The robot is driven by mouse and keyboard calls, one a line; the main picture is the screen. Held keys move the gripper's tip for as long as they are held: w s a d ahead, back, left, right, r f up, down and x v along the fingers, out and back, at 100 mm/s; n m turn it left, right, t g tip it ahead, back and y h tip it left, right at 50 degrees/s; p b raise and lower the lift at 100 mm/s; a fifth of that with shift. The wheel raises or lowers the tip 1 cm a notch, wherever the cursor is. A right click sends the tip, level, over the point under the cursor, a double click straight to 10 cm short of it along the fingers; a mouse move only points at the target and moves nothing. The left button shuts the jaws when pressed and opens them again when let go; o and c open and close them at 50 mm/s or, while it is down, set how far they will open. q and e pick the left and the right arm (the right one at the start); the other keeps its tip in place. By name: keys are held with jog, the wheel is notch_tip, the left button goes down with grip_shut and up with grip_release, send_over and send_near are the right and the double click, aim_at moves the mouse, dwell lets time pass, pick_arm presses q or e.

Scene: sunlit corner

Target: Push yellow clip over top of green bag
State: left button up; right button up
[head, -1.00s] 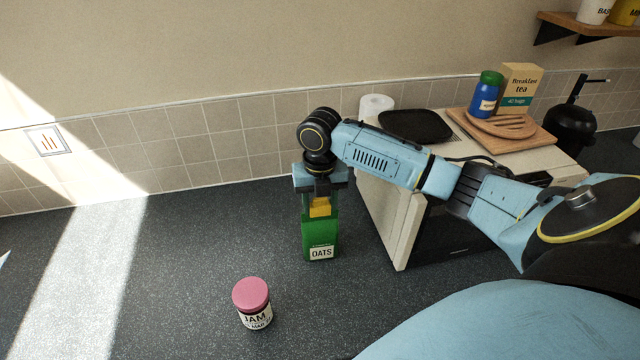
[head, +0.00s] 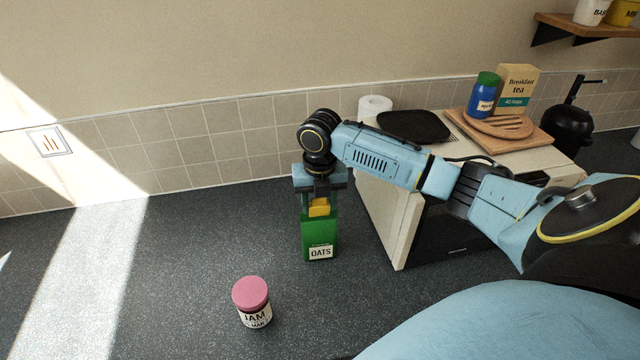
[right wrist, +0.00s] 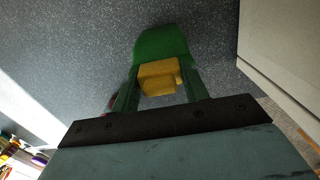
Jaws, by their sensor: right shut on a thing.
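The green bag (head: 319,232) with an OATS label stands upright on the dark worktop, left of the microwave. The yellow clip (head: 320,207) is at the bag's upper part, directly below my right gripper (head: 319,198). My right gripper points down and is shut on the yellow clip. In the right wrist view the clip (right wrist: 158,78) sits between the two fingers, with the green bag (right wrist: 162,43) right beyond it. Whether the clip is fully around the bag's top is hidden. My left gripper is not in view.
The white microwave (head: 388,217) stands close right of the bag, bearing a black tray (head: 414,126) and a wooden board (head: 545,142). A jam jar (head: 252,303) with a pink lid stands in front, to the left. The worktop at left is clear.

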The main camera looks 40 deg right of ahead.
jog(key=shift+s+a+f, duration=0.2)
jog(key=shift+s+f, duration=0.05)
jog(key=shift+f, duration=0.25)
jog(key=shift+s+a+f, duration=0.2)
jog(key=shift+f, duration=0.3)
jog(key=o, duration=0.7)
jog(key=shift+c, duration=0.2)
jog(key=o, duration=0.4)
jog(key=shift+w+a, duration=0.1)
jog(key=shift+a, duration=0.05)
jog(key=shift+c, duration=0.2)
jog(key=o, duration=0.4)
jog(key=shift+w+d+r+g+p, duration=0.1)
jog(key=shift+d+r+g+p, duration=0.1)
jog(key=shift+r+p, duration=0.4)
jog(key=shift+w+d+r+g+p, duration=0.1)
jog(key=shift+d+r+p, duration=0.05)
jog(key=shift+r+p, duration=0.4)
jog(key=shift+w+d+r, duration=0.15)
jog(key=shift+r, duration=2.4)
